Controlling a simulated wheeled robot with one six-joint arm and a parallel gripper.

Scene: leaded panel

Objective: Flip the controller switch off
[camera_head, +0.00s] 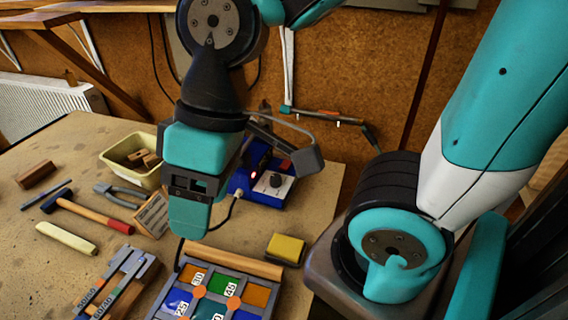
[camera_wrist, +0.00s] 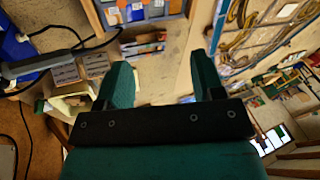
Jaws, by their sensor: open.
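The controller (camera_head: 268,186) is a blue box with a pale front panel, standing at the back right of the bench in the head view. A dark knob (camera_head: 277,181) and a small glowing red light show on its front. A small red patch shows near its top right; I cannot tell whether it is the switch. My gripper (camera_head: 188,228) hangs to the left of the controller and nearer the camera, hiding part of its left side. In the wrist view my gripper (camera_wrist: 162,72) has its two green fingers apart with nothing between them.
A leaded panel (camera_head: 216,294) with coloured panes lies at the front. A yellow sponge-like block (camera_head: 286,248) lies right of it. A hammer (camera_head: 88,213), pliers (camera_head: 117,195) and a cream bin (camera_head: 131,158) are at left. A cable runs from the controller.

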